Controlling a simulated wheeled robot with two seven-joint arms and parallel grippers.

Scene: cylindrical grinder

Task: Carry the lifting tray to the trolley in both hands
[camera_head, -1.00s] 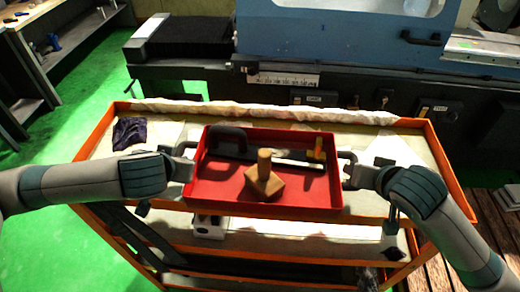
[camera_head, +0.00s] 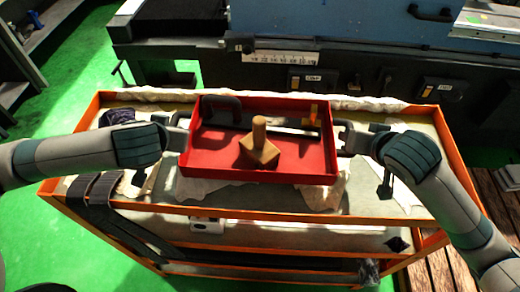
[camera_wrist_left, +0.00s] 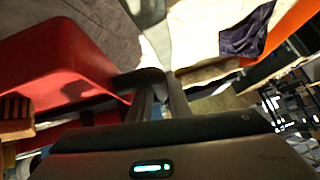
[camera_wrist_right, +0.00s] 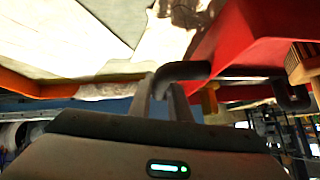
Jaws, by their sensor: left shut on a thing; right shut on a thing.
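The red lifting tray (camera_head: 222,161) is held level between my two grippers, over the orange-framed trolley (camera_head: 300,213). Inside the tray are a wooden block with an upright peg (camera_head: 259,150), a dark handled tool (camera_head: 222,112) and a yellow-brown piece (camera_head: 313,113). My left gripper (camera_head: 178,137) is shut on the tray's left handle, and the dark handle shows between its fingers in the left wrist view (camera_wrist_left: 150,82). My right gripper (camera_head: 348,137) is shut on the tray's right handle, which also shows in the right wrist view (camera_wrist_right: 185,72). The gap between tray and trolley top is hard to judge.
Pale cloths (camera_head: 318,196) and a dark purple cloth (camera_head: 118,117) lie on the trolley top. Dark straps (camera_head: 98,190) hang over its front left edge. The grinder (camera_head: 330,25) stands behind. Green floor (camera_head: 50,235) is open at left.

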